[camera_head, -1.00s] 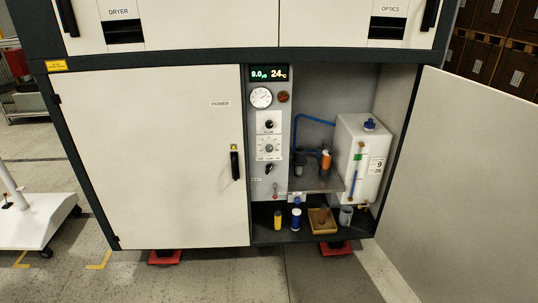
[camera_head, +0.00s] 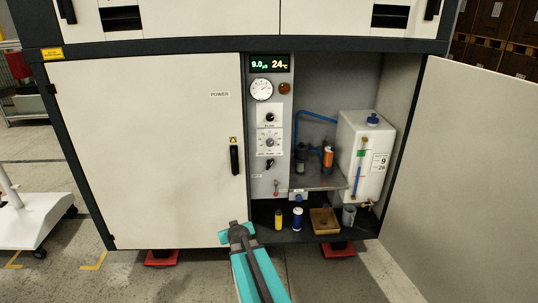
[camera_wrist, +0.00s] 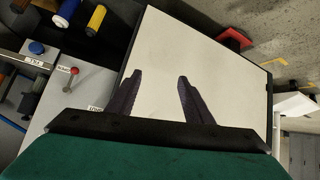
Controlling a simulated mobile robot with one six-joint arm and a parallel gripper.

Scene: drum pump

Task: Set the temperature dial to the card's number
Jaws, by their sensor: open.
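The control panel in the open bay carries an upper black knob (camera_head: 269,118), a middle dial (camera_head: 269,142) with marks around it, and a lower black knob (camera_head: 269,163). Their labels are too small to read surely, so I cannot tell which sets temperature. The display (camera_head: 269,74) above reads 9.0 and 24 °C. My gripper (camera_wrist: 160,78) is open and empty in the wrist view, in front of the white POWER door. In the head view my arm is low, below the panel.
The POWER door (camera_head: 150,150) is shut left of the panel, with a black handle (camera_head: 235,158). The right door (camera_head: 465,165) stands open.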

